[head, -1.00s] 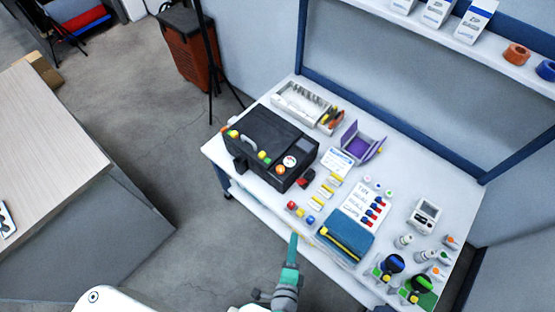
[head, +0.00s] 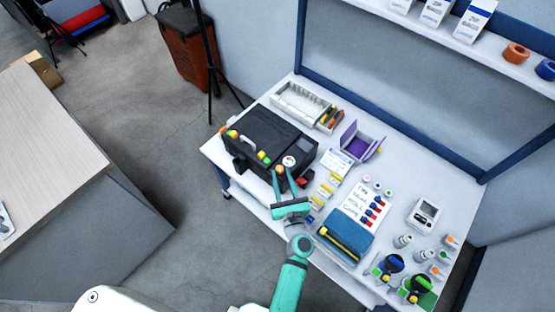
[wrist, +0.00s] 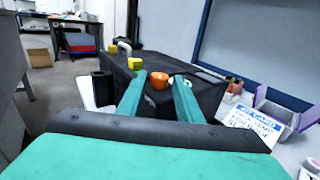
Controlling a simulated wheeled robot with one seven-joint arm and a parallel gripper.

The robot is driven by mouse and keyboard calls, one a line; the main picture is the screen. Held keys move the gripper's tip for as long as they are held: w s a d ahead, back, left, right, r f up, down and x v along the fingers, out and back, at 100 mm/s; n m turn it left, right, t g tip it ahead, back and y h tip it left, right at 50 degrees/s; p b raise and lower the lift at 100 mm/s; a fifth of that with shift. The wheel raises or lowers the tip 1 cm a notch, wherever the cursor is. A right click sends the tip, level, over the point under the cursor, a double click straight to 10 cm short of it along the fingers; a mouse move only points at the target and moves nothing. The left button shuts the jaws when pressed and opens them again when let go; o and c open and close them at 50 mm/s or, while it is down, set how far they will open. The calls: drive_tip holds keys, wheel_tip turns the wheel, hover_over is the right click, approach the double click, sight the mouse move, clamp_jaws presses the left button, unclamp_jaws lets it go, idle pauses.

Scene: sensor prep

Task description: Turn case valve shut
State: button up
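A black case (head: 262,135) stands on the white table, with a grey handle, yellow latches and a round white gauge (head: 289,161) on it. An orange knob, which looks like the case valve, sits near its front right corner; it shows clearly in the wrist view (wrist: 159,81). My gripper (head: 284,176) is at this corner, its teal fingers pointing at the case. In the wrist view my gripper (wrist: 159,91) is open, with one finger on each side of the orange knob. I cannot tell whether the fingers touch it. The fingers partly hide the knob in the head view.
A purple open box (head: 361,143), a white label card (head: 336,161) and small yellow-marked parts lie right of the case. A grey tray (head: 299,102) stands behind the case.

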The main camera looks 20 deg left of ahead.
sight(279, 165)
drive_tip(key=x, duration=0.7)
drive_tip(key=shift+w+a, duration=0.15)
drive_tip(key=c, duration=0.8)
